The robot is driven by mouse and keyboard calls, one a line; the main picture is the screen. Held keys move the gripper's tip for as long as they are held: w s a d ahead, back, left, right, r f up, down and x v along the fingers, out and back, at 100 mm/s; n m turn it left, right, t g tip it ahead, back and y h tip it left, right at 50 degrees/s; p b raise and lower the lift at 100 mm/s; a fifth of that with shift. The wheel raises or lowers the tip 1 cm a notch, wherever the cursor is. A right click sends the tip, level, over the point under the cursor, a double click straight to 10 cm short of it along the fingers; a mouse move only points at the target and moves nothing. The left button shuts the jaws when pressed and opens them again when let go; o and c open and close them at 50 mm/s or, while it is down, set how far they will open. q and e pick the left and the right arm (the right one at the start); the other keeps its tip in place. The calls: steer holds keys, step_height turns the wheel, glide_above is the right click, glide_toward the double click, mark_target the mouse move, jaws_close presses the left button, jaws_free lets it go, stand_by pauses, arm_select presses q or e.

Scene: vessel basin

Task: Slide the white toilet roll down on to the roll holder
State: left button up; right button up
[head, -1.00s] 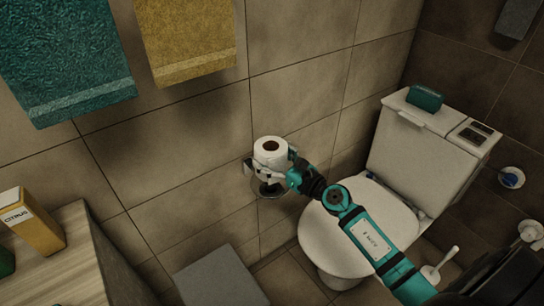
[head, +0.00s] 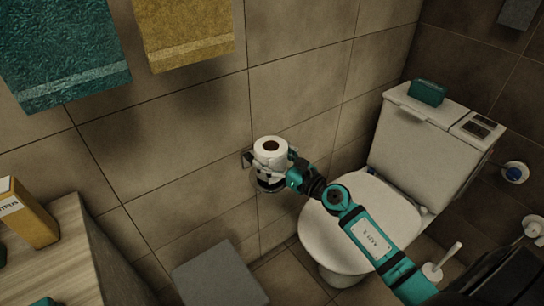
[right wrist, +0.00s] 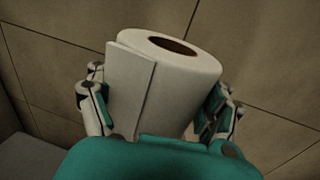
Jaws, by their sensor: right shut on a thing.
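The white toilet roll (head: 270,151) is upright beside the tiled wall in the head view, its dark core hole facing up. My right gripper (head: 272,172) is shut on the roll. In the right wrist view the roll (right wrist: 165,85) stands between the two fingers, with a loose sheet hanging on its near side. The roll holder (head: 248,160) is fixed to the wall at the roll's left; a dark round part shows below the gripper. The roll and gripper hide most of the holder, and I cannot tell whether its post is inside the core. My left gripper is out of view.
The toilet (head: 360,215) stands to the right, with a teal box (head: 427,92) on its cistern. A grey box-like block (head: 218,275) is below the holder. A teal towel (head: 62,50) and a yellow towel (head: 185,35) hang at upper left. A wooden counter (head: 55,250) bears a yellow carton (head: 30,215).

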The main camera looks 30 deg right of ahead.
mark_target(283, 165)
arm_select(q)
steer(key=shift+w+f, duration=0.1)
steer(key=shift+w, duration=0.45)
arm_select(e)
steer(key=shift+f, duration=0.1)
steer(key=o, duration=0.9)
steer(key=shift+o, duration=0.9)
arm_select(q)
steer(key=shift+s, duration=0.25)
arm_select(e)
steer(key=shift+s+f, duration=0.1)
steer(key=v, duration=0.7)
steer(key=shift+d, duration=0.1)
steer(key=shift+s+d, duration=0.15)
steer(key=shift+s, duration=0.3)
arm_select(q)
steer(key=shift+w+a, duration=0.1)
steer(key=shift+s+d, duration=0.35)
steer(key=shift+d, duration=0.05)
arm_select(e)
steer(key=shift+w, duration=0.1)
